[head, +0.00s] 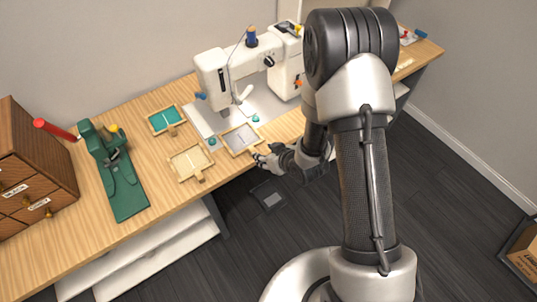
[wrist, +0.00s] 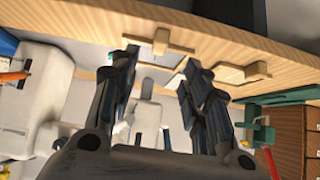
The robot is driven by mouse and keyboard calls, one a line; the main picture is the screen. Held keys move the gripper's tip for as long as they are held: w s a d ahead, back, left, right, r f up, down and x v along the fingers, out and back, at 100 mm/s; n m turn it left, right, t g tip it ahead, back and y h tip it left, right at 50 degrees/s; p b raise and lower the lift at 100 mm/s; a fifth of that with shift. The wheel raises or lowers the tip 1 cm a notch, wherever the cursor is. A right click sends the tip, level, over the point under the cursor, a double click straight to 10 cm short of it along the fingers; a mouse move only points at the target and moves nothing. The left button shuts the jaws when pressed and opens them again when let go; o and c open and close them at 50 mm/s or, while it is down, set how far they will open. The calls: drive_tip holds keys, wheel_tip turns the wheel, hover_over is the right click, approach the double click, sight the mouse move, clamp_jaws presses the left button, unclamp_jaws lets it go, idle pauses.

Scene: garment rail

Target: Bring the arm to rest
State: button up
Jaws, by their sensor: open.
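My gripper (head: 262,158) is at the front edge of the wooden work table (head: 85,215), close to a wooden-framed tray with a grey inside (head: 240,138). In the wrist view my gripper (wrist: 158,75) has its two fingers wide apart with nothing between them. The framed tray also shows beyond the fingers in the wrist view (wrist: 160,42). My arm reaches over the table's front edge from the right side of the head view.
A white sewing machine (head: 222,78) stands behind the trays. A teal-filled tray (head: 166,119), a beige tray (head: 190,163), a green clamp device (head: 122,188) and a wooden drawer cabinet (head: 30,160) are to the left.

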drive_tip(key=shift+v, duration=0.8)
drive_tip(key=s+d+r+m+h, duration=0.2)
drive_tip(key=d+r, duration=0.3)
drive_tip(key=r, duration=0.5)
drive_tip(key=s+d+r+m+h, duration=0.1)
drive_tip(key=s+d+r+h, duration=0.3)
drive_tip(key=r, duration=0.7)
drive_tip(key=s+d+r+m+g, duration=0.1)
drive_tip(key=s+r, duration=0.4)
drive_tip(key=s, duration=0.4)
drive_tip(key=s+d+r+m+g+y, duration=0.1)
drive_tip(key=s+r+m+g, duration=0.1)
drive_tip(key=s+r, duration=0.3)
drive_tip(key=s, duration=0.4)
drive_tip(key=shift+s, duration=0.35)
